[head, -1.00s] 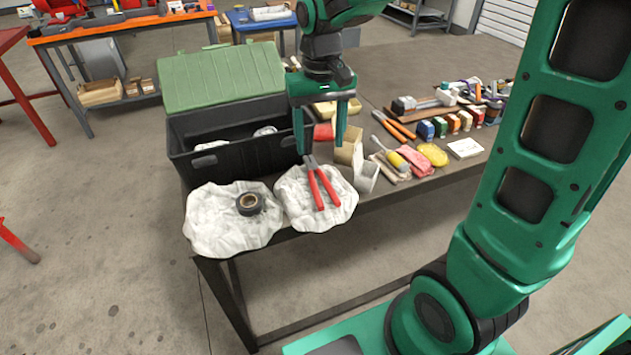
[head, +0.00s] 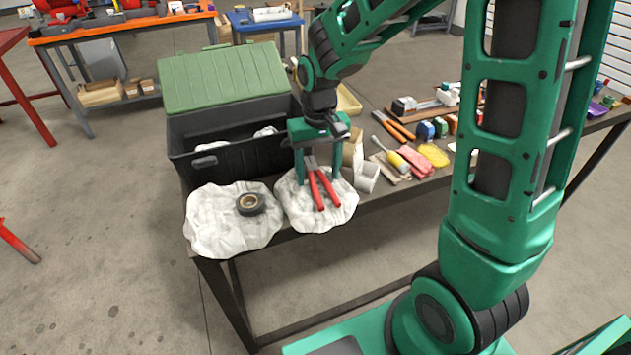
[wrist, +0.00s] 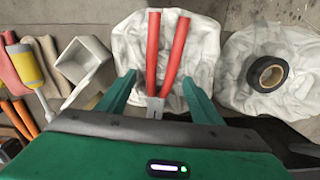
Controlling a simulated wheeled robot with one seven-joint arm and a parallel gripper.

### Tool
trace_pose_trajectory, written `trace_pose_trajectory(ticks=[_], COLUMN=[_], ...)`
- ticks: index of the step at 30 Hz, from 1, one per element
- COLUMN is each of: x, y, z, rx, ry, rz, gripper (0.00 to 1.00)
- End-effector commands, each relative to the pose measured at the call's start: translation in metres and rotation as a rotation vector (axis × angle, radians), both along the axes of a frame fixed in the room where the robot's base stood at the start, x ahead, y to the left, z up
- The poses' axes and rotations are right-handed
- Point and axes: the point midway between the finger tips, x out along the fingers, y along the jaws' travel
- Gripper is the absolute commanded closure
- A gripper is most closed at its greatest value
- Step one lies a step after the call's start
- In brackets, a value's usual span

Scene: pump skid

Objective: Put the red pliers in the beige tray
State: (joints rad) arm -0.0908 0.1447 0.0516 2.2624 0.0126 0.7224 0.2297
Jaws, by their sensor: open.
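The red pliers (head: 322,188) lie on a crumpled white cloth (head: 343,212) at the front edge of the bench. Their grey jaws point toward my gripper and their red handles toward the bench edge. My gripper (head: 317,178) is open, pointing down over the pliers, with one finger on each side of them. In the wrist view, the pliers (wrist: 152,60) run between the two fingers (wrist: 160,82), with visible gaps on both sides. A beige tray (head: 348,102) shows partly behind my gripper and arm; most of it is hidden.
A black box (head: 235,150) with an open green lid stands left of my gripper. A roll of black tape (head: 250,204) lies on a second cloth. A white square pipe piece (head: 367,177), a yellow-handled tool (head: 392,156) and orange-handled pliers (head: 393,126) lie to the right.

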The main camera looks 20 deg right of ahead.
Motion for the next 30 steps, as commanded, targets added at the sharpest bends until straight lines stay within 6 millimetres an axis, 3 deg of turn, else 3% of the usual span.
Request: trace_pose_trajectory(ticks=[8,11,15,17,25,30], x=[0.0,0.0,0.0,0.0,0.0,0.001], y=[0.0,0.0,0.0,0.0,0.0,0.0], z=[-0.005,-0.005,-0.004,-0.004,-0.002,0.01], rx=[0.0,0.0,0.0,0.0,0.0,0.001], ry=[0.0,0.0,0.0,-0.001,-0.002,-0.003], rz=[0.001,0.001,0.001,0.001,0.001,0.001], gripper=[0.4,0.59,0.92,0.96,0.96,0.96])
